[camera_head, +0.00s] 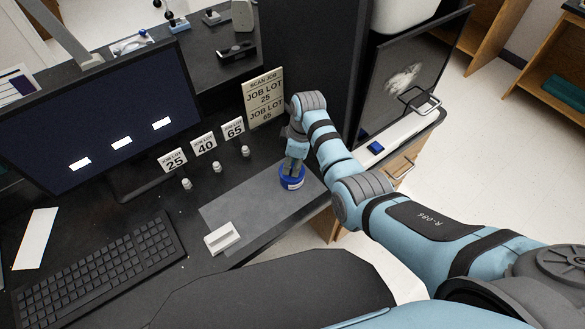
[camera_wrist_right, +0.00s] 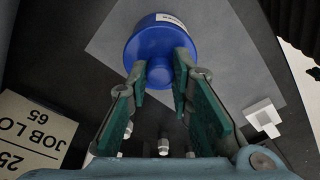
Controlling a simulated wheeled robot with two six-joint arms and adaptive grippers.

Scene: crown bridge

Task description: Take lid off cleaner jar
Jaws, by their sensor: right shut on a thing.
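The blue cleaner jar (camera_head: 291,184) stands on the right end of the grey mat, with a white label on its side. It also shows in the right wrist view, where its round blue lid (camera_wrist_right: 147,45) has a small knob (camera_wrist_right: 159,74) facing me. My right gripper (camera_head: 294,165) is above the jar, pointing down. Its two green-padded fingers are shut on the lid's knob. I cannot tell whether the lid sits apart from the jar body, which is mostly hidden behind the lid in the wrist view. My left gripper is not in view.
The grey mat (camera_head: 250,212) holds a white block (camera_head: 221,238) at its front left. Small cards marked 25, 40 and 65 (camera_head: 232,130) and small white pieces (camera_head: 217,167) stand behind it. A job-lot sign (camera_head: 263,98), monitor (camera_head: 100,115) and keyboard (camera_head: 100,270) surround the space.

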